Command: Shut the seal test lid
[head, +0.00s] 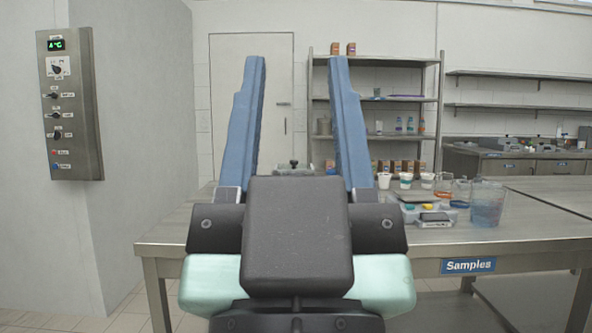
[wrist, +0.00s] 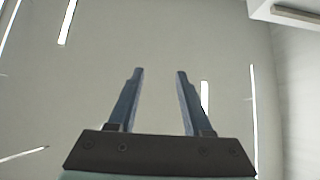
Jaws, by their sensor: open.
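My gripper (head: 296,64) is open and empty, with its two blue fingers pointing up in the middle of the head view. It also shows open in the wrist view (wrist: 160,73), against the ceiling and its light strips. My gripper's body blocks the middle of the steel table (head: 510,235). A small grey metal device (head: 293,171) with a dark knob shows partly between the fingers, at the table's back. I cannot tell whether it is the seal test lid. No lid can be clearly made out.
On the table's right stand a large clear beaker (head: 487,203) with blue contents, white cups (head: 384,180) and a small scale-like device (head: 435,219). A shelf rack (head: 375,97) stands behind. A control panel (head: 70,104) hangs on the left wall.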

